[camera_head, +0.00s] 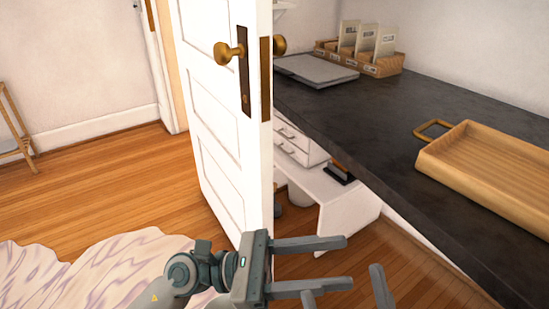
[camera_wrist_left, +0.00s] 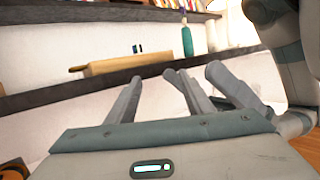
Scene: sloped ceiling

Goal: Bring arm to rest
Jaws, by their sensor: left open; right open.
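In the head view my left gripper (camera_head: 348,264) points right, its two grey fingers apart with nothing between them. It is in front of the open white door's lower edge and below the dark counter. My right gripper (camera_head: 342,283) shows only as two separate fingertips at the bottom edge, close to the left fingers; the rest of it is out of frame. In the left wrist view the left fingers (camera_wrist_left: 160,78) are spread and empty, with more grey finger-like parts close beside the right one. I cannot tell whether the two grippers touch.
The white door (camera_head: 222,120) with brass knobs stands ajar close to the left arm. The dark counter (camera_head: 400,135) holds a wooden tray (camera_head: 500,165), a grey flat case (camera_head: 316,70) and a wooden file box (camera_head: 372,62). A white low shelf (camera_head: 335,200) is beneath. A rug (camera_head: 100,265) lies left.

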